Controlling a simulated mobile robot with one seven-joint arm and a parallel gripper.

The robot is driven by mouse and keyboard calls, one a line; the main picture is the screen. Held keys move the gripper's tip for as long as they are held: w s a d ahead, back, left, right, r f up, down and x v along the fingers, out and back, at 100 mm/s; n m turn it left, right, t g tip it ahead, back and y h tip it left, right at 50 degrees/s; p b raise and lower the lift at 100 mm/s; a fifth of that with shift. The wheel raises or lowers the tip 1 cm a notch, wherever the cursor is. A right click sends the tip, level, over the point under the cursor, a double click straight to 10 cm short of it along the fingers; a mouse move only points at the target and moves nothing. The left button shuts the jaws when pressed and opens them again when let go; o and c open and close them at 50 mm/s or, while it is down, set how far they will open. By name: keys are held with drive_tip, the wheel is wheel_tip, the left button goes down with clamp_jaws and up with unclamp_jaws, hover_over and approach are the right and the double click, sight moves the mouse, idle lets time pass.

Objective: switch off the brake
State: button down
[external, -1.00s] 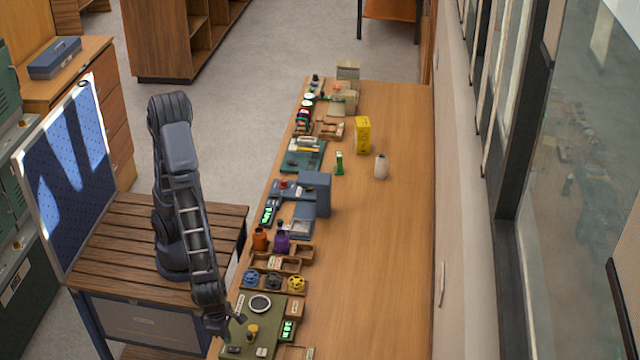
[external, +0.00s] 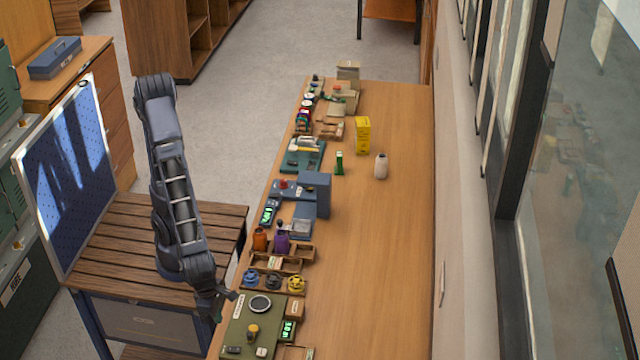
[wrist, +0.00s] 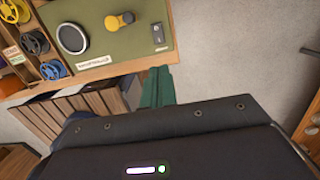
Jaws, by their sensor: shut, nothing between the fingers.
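A green panel (external: 237,327) lies at the near left end of the long bench; it also shows at the top of the wrist view (wrist: 140,50). It carries a round dial or ring (external: 260,304), a yellow knob (external: 252,331), a small black switch (external: 233,350) and a pale small part (external: 261,352). In the wrist view the black switch (wrist: 158,33) sits right of the yellow knob (wrist: 120,20). No label reads clearly as the brake, and the switch's position is unclear. My gripper (external: 232,295) is shut and empty, by the panel's left edge; its green fingers (wrist: 158,75) show in the wrist view.
A lit green display (external: 288,330) stands right of the panel. A wooden holder with blue, black and yellow spools (external: 274,282) lies just beyond. Orange and purple containers (external: 260,239) and more trays follow. The bench's right side (external: 380,270) is mostly clear.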

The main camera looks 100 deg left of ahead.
sight(236, 353)
drive_tip(key=shift+w+r+t, duration=0.15)
drive_tip(key=shift+w+t, duration=0.15)
drive_tip(key=shift+w, duration=0.5)
drive_tip(key=f, duration=0.4)
drive_tip(key=w+f, duration=0.1)
drive_tip(key=f, duration=0.4)
drive_tip(key=w+f, duration=0.1)
drive_tip(key=f, duration=0.3)
drive_tip(key=shift+w+f, duration=0.1)
drive_tip(key=shift+f, duration=0.3)
